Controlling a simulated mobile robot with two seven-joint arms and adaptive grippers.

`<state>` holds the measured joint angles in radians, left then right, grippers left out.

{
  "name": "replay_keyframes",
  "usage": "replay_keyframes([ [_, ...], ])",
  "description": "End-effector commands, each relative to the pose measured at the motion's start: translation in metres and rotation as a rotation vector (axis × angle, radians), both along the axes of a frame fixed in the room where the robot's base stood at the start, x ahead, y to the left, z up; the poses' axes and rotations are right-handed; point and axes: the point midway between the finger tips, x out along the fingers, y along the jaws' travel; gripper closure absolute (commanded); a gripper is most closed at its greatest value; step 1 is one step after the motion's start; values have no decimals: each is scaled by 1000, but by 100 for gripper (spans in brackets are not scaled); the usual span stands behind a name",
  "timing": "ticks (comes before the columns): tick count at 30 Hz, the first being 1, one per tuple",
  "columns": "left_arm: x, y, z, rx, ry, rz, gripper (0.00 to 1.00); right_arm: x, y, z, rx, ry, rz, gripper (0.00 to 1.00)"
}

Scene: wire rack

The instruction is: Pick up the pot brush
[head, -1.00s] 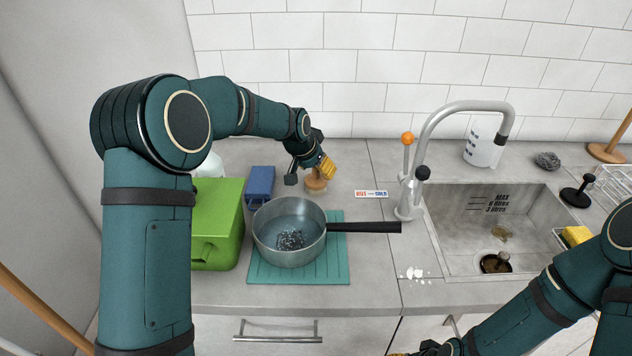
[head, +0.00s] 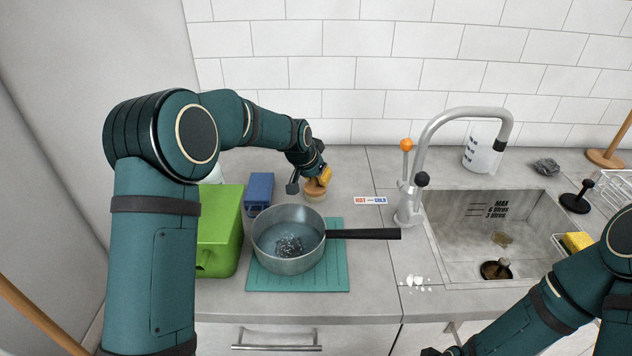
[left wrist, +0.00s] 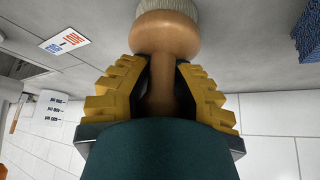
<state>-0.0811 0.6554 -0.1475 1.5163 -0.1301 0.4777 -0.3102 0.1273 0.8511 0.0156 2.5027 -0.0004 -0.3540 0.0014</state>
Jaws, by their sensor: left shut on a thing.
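The pot brush (head: 315,194) has a tan wooden body and pale bristles at its base. It is at the back of the counter, behind the saucepan, bristles down. My left gripper (head: 322,179) is shut on its wooden handle from above. In the left wrist view the yellow fingers (left wrist: 160,80) sit on both sides of the narrow handle, below the round head of the brush (left wrist: 165,35). Whether the bristles touch the counter is hard to tell.
A saucepan (head: 268,238) with a scourer inside stands on a teal mat (head: 335,275), handle pointing right. A green box (head: 220,225) and a blue block (head: 259,188) are to the left. The tap (head: 410,205) and sink (head: 455,238) are to the right. Counter between brush and tap is mostly clear.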

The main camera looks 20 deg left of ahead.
Motion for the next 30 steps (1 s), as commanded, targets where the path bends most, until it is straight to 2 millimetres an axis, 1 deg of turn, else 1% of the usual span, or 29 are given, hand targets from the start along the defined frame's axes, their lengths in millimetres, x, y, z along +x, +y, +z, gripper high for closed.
replay_keyframes([
  [2,0,0,6,0,-1,0,100,0,0,2,0,0,0,53],
  [5,1,0,20,0,-4,0,100,-1,0,5,0,2,1,53],
  [12,0,0,67,0,-3,0,100,-3,0,16,1,7,2,53],
  [16,0,0,87,0,-3,0,100,-3,1,20,2,9,2,53],
  [21,0,0,99,1,-1,0,100,-4,1,22,2,10,2,53],
  [30,0,0,100,0,-1,0,100,-4,1,22,2,11,2,53],
])
